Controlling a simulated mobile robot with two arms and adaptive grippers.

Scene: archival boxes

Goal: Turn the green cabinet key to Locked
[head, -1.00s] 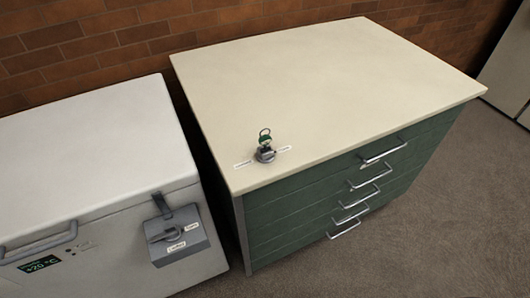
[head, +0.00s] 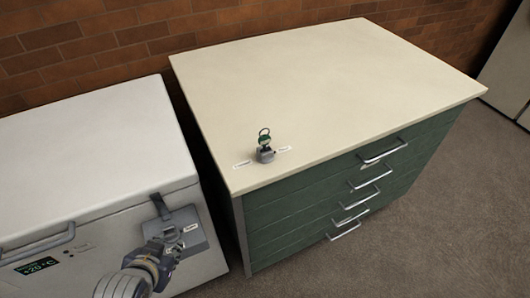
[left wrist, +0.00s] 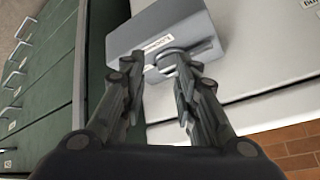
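The green key (head: 264,141) stands upright in a grey lock (head: 265,156) on the cream top of the green cabinet (head: 330,95). White labels lie left (head: 242,163) and right (head: 284,149) of the lock; their words are too small to read. My left gripper (head: 163,247) is away from the key, at the grey latch box (head: 200,241) on the white chest's front. In the left wrist view it is open, its fingers apart in front of the latch box (left wrist: 205,38) and its curved handle (left wrist: 181,51). Contact cannot be told. My right gripper is not in view.
The white chest (head: 85,135) stands left of the cabinet, with a narrow gap between. It has a bar handle (head: 38,245) and a green display (head: 38,265). The cabinet's drawers have several metal handles (head: 384,152). A brick wall is behind; the cabinet top is otherwise clear.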

